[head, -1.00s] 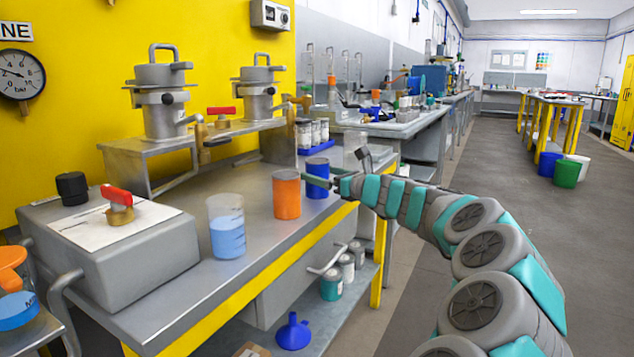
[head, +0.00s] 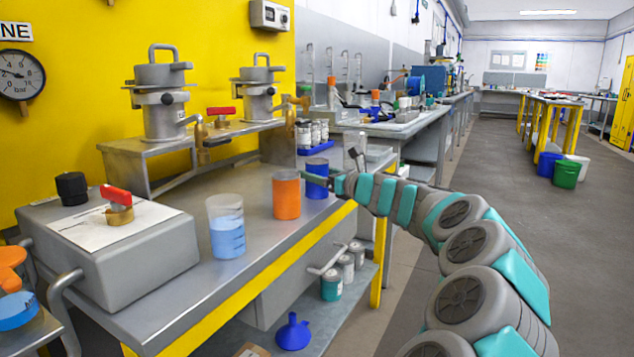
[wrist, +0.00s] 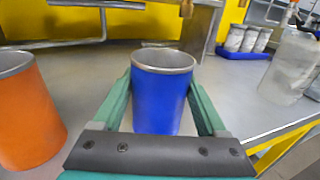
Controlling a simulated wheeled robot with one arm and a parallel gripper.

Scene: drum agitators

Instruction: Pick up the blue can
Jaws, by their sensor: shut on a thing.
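The blue can (head: 317,178) stands upright on the grey metal bench, near its yellow front edge. It also shows in the wrist view (wrist: 161,95), open at the top with a grey rim. My gripper (wrist: 162,100) has one finger on each side of the can and is shut on it. In the head view my gripper (head: 336,184) reaches the can from the right. The can's lower front is partly hidden by the gripper in the wrist view. I cannot tell any gap between can and bench.
An orange can (head: 286,196) stands just left of the blue can. A beaker of blue liquid (head: 226,227) is further left. Small jars on a blue tray (wrist: 243,46) stand behind, and a clear bottle (wrist: 288,70) is at right.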

